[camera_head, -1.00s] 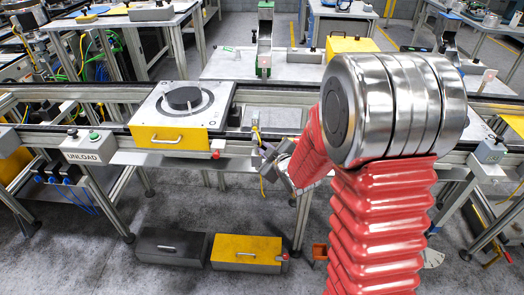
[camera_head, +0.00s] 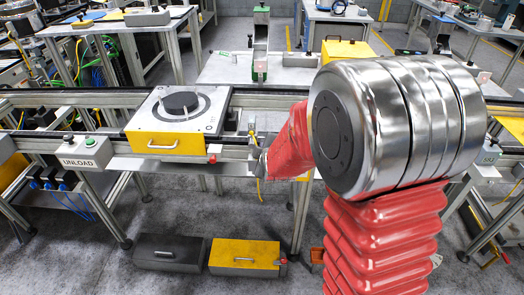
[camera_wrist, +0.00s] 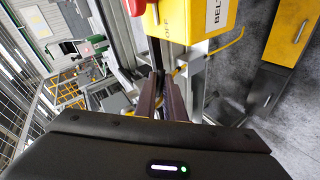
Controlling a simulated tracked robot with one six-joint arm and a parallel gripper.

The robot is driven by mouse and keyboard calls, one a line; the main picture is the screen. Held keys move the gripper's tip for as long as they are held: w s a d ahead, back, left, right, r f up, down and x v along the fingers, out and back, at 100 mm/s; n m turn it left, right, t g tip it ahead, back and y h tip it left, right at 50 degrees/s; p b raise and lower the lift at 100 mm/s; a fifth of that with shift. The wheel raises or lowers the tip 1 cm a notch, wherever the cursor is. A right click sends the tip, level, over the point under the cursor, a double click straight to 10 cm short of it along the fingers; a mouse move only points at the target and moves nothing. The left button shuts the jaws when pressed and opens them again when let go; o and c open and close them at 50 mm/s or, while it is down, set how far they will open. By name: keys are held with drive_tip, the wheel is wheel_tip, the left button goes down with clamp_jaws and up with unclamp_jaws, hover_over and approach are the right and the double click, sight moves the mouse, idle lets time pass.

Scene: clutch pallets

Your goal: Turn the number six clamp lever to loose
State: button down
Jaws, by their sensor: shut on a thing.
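In the head view my gripper (camera_head: 262,160) is at the front edge of the conveyor, right of the pallet with the yellow front (camera_head: 170,145), and mostly hidden behind my red arm. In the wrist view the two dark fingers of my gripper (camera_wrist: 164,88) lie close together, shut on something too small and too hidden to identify. I cannot make out a lever marked six in either view.
In the wrist view a yellow box (camera_wrist: 185,15) with a red button (camera_wrist: 136,4) and a partly readable "BELT" label is just beyond the fingers. A yellow cable (camera_wrist: 230,42) loops near it. A yellow case (camera_head: 245,251) and a dark case (camera_head: 170,250) lie on the floor.

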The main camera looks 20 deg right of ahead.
drive_tip(key=shift+a+r+n+g+h, duration=0.2)
drive_tip(key=shift+r+n+g+h, duration=0.1)
drive_tip(key=shift+n+h, duration=0.4)
idle(0.5)
drive_tip(key=c, duration=1.9)
unclamp_jaws()
drive_tip(key=shift+d, duration=0.1)
drive_tip(key=shift+o, duration=0.2)
drive_tip(key=shift+s+r, duration=0.1)
drive_tip(key=shift+s, duration=0.05)
drive_tip(key=v, duration=1.3)
drive_tip(key=shift+s, duration=0.15)
drive_tip(key=shift+r, duration=0.1)
drive_tip(key=shift+m, duration=0.3)
